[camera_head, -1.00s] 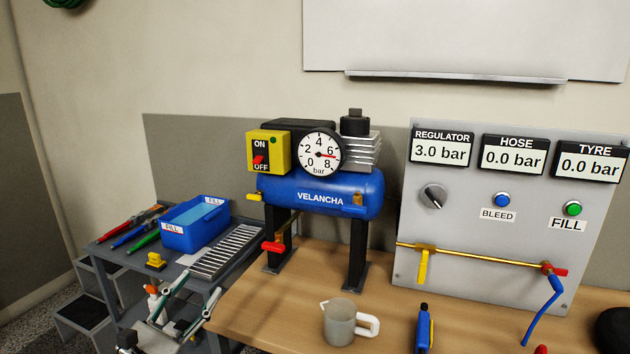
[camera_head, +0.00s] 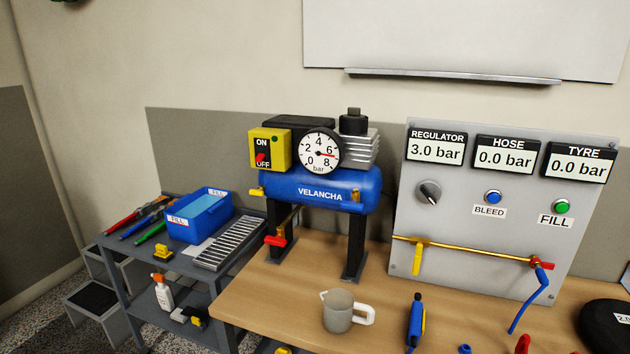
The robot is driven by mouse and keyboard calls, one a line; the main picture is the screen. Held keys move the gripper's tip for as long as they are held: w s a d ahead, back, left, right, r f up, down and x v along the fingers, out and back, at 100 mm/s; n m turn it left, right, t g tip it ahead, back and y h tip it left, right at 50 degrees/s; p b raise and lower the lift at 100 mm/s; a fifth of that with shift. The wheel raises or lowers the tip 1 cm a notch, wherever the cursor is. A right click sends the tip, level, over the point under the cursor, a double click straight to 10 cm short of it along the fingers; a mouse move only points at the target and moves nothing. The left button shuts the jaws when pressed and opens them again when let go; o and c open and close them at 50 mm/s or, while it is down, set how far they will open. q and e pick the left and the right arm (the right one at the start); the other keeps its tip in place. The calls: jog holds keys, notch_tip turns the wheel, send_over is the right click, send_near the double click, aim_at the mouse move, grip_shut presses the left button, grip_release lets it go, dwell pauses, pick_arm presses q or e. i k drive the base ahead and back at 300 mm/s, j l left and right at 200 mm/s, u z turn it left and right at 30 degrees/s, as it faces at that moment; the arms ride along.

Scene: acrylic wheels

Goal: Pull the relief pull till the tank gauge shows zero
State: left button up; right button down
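The blue tank (camera_head: 340,182) marked VELANCHA stands on black legs on the wooden bench. A red handle (camera_head: 275,240) hangs on a pipe below. No label shows which part is the relief pull. Neither of my grippers is in view.
The yellow switch box (camera_head: 269,148) has its red lever near OFF. A grey mug (camera_head: 339,312) and a blue tool (camera_head: 415,320) stand in front. The panel (camera_head: 470,240) is at right, the tool cart (camera_head: 215,252) at left.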

aim_at(255, 192)
jog(key=j+z, duration=0.15)
jog(key=z, duration=0.2)
jog(key=i+j+z, duration=0.1)
jog(key=z, duration=0.2)
jog(key=j+z, duration=0.4)
jog(key=j, duration=0.55)
jog(key=k+j+z, duration=0.15)
jog(key=j, duration=0.8)
jog(key=i+j, duration=0.05)
